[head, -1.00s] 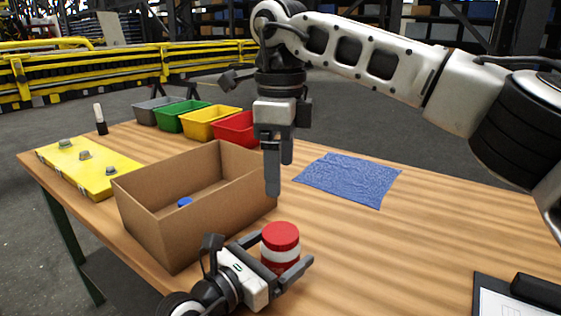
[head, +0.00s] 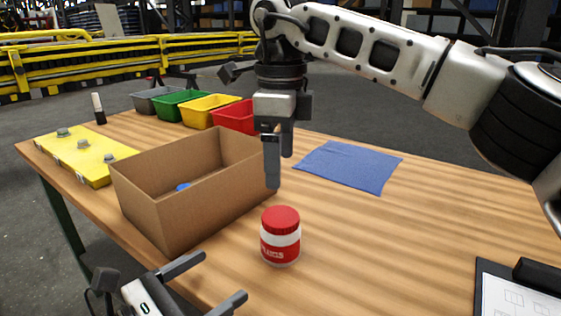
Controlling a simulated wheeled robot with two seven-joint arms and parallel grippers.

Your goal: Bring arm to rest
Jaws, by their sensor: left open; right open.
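My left gripper (head: 212,282) is at the bottom left in the head view, below and left of the red and white jar. It is open and empty, with its two fingers spread apart and clear of the jar. The jar (head: 281,237), with a red lid, stands upright on the table in front of the box. My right gripper (head: 279,165) hangs pointing down at the right end of the cardboard box (head: 205,208), above the table. Its fingers are apart and nothing shows between them.
The box holds a small blue item (head: 183,187). Red (head: 236,117), yellow, green and grey bins line the back. A yellow board (head: 82,157) lies left, a blue cloth (head: 349,167) behind, a clipboard (head: 516,290) at front right. The middle right of the wooden table (head: 410,235) is clear.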

